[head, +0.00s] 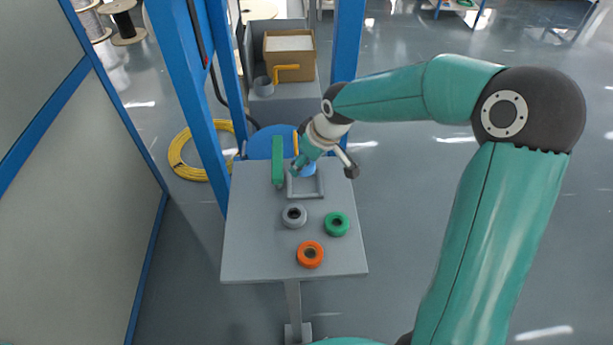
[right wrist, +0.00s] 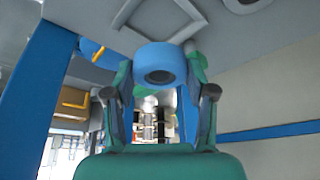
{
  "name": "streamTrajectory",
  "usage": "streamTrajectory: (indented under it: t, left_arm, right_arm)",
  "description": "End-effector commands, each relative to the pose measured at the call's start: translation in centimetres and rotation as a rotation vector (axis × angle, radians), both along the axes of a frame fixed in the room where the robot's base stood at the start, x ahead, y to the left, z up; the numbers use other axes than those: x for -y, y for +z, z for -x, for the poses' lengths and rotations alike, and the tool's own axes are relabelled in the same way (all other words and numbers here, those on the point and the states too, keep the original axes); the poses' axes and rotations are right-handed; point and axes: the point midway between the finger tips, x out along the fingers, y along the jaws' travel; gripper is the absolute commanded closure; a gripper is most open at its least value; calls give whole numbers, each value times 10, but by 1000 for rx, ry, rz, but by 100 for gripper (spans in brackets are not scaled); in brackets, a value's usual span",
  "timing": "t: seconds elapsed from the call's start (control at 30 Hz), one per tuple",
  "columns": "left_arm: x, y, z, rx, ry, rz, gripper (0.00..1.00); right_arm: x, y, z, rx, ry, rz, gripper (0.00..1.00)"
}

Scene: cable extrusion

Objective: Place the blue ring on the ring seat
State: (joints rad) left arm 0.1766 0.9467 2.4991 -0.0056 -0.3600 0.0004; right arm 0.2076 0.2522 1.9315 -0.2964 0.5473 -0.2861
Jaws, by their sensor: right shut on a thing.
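My right gripper (head: 301,165) is shut on the blue ring (head: 308,170) near the far edge of the grey table (head: 245,240). In the right wrist view the blue ring (right wrist: 160,52) sits between the fingers of my right gripper (right wrist: 160,75), its hole facing the camera. A grey square frame (head: 306,196) lies on the table by the ring; it also shows at the top of the right wrist view (right wrist: 200,30). I cannot tell whether this frame is the ring seat, or whether the ring touches it. My left gripper is not in view.
A grey ring (head: 287,218), a green ring (head: 343,229) and an orange ring (head: 310,262) lie on the near half of the table. A green upright block (head: 278,160) stands left of my gripper. Blue posts (head: 190,90) rise behind the table.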

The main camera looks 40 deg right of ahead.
Motion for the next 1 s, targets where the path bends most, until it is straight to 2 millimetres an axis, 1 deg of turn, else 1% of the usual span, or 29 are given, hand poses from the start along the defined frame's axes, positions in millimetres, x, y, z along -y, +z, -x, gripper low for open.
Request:
streamTrajectory:
  t: [0.03,0.27,0.5,0.6,0.8,0.9,0.93,1.0]
  left_arm:
    - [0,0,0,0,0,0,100]
    - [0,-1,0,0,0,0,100]
    - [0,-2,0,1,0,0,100]
    - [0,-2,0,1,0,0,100]
    - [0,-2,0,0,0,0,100]
    - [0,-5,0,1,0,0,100]
    - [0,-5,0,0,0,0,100]
    - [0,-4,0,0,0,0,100]
  right_arm:
    - [0,-8,1,-3,0,-1,84]
    - [0,-25,1,-3,-1,0,84]
    - [0,-57,1,-3,-1,-1,84]
    - [0,-61,0,0,-1,0,84]
    - [0,-61,0,1,-1,0,84]
    - [0,-64,0,1,0,0,84]
    - [0,-64,0,1,0,0,43]
    - [0,-63,0,0,0,0,31]
